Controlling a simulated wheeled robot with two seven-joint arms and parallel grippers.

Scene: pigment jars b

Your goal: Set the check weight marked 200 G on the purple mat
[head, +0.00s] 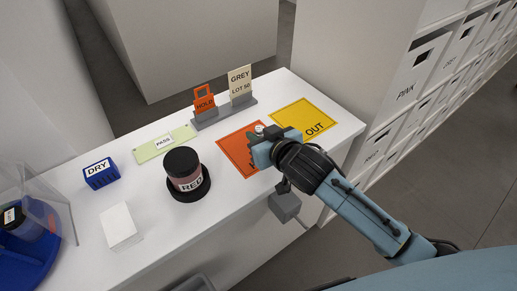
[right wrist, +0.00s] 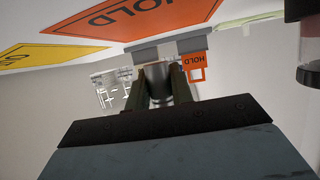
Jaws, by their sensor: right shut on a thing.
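My right gripper (head: 262,141) is over the near right part of the orange mat (head: 232,143), which is lettered HOLD. It is shut on a small grey metal weight, whose top (head: 259,128) shows above the jaws. In the right wrist view the grey weight (right wrist: 159,88) sits between the two fingers (right wrist: 158,82). No marking on it can be read. I cannot tell whether it touches the mat. No purple mat shows in either view. My left gripper is not in view.
Around the orange mat are a yellow OUT mat (head: 309,118), a grey stand (head: 224,114) with tags, a green PASS board (head: 151,149) and a RED jar (head: 184,168). A blue DRY box (head: 101,174) and white block (head: 121,226) stand left. Labelled drawers (head: 405,95) rise at right.

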